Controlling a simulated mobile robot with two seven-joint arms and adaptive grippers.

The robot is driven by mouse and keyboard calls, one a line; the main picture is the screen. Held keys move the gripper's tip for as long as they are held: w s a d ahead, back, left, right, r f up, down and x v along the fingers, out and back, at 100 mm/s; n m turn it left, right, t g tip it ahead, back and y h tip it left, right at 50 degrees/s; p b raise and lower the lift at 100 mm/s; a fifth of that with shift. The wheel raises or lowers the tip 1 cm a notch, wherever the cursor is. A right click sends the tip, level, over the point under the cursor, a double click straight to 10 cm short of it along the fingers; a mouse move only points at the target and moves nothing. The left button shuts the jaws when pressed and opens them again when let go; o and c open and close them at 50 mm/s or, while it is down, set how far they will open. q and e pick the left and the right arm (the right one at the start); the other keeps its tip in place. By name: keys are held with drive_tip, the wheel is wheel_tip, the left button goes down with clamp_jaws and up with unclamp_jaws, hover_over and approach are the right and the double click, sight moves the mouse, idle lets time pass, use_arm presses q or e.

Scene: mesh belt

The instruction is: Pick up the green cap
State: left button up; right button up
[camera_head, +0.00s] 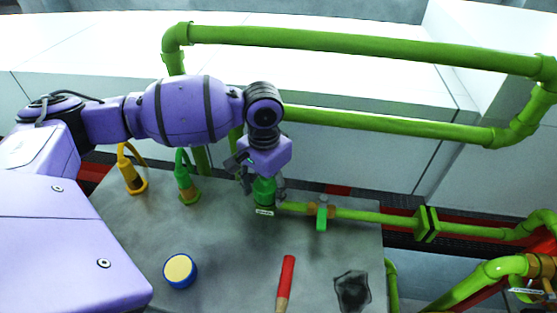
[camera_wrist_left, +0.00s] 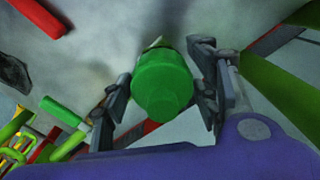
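The green cap (camera_head: 264,191) is a short green cylinder standing on the grey table behind a small white label. My left gripper (camera_head: 263,187) reaches down over it from above, with one finger on each side. In the left wrist view the cap (camera_wrist_left: 162,86) lies between the two fingers of my left gripper (camera_wrist_left: 160,65). The fingers look spread around it, with a narrow gap on the left side. Contact on the right side is hard to make out. The cap's lower part is hidden in the wrist view. My right gripper is not in view.
A green pipe with a valve (camera_head: 322,213) runs right from beside the cap. Green (camera_head: 188,187) and yellow (camera_head: 131,175) fittings stand to the left. A blue-rimmed yellow disc (camera_head: 180,270), a red-handled tool (camera_head: 287,278) and a dark patch (camera_head: 352,290) lie in front on the table (camera_head: 225,255).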

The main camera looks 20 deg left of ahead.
use_arm(q)
drive_tip(key=c, duration=0.9)
drive_tip(key=shift+o, duration=0.2)
drive_tip(key=shift+r, duration=0.1)
